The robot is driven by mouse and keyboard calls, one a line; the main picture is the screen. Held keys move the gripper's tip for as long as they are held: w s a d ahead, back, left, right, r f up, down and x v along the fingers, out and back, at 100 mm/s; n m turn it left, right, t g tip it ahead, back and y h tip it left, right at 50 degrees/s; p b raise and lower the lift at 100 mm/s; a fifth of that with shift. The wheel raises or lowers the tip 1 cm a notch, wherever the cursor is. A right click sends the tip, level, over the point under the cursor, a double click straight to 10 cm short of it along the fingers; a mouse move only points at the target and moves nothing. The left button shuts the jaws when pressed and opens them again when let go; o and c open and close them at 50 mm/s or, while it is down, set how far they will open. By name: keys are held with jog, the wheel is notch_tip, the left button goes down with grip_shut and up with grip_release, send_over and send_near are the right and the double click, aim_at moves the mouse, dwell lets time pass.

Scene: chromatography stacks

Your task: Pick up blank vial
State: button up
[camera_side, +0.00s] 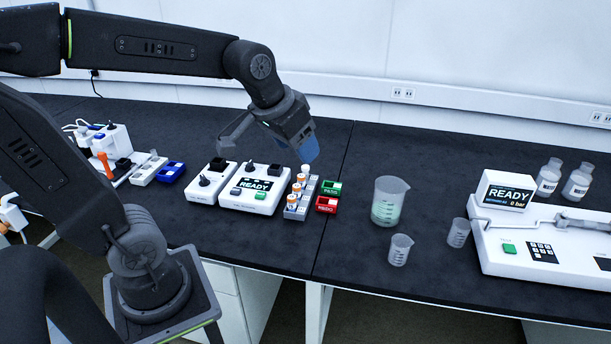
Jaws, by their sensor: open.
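A small grey rack (301,208) stands on the dark bench near the middle of the view. It holds several small vials (297,188) with orange bands, and a paler cap (306,169) shows at its far end. I cannot tell by label which one is the blank vial. My gripper (308,158) is just above the far end of the rack, pointing down, with a blue part at its tip. It is open. Its fingertips are partly hidden, and I cannot tell whether they touch the far vial.
A white device reading READY (255,190) stands left of the rack. Green (331,188) and red (327,205) blocks sit close on its right. Beakers (389,203) and a larger white instrument (540,245) stand farther right. The bench behind the beakers is clear.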

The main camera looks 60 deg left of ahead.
jog(key=w+a+f+n, duration=0.2)
jog(key=w+a+f, duration=0.1)
jog(key=w+a, duration=0.7)
jog(key=n+g+y, duration=0.2)
jog(key=n, duration=0.1)
send_near(305, 167)
jog(key=x, duration=0.4)
jog(key=shift+a+f, duration=0.15)
jog(key=shift+a, duration=0.15)
jog(key=shift+x, duration=3.25)
jog(key=shift+w+d, duration=0.15)
jog(key=shift+c, duration=0.3)
jog(key=c, duration=0.9)
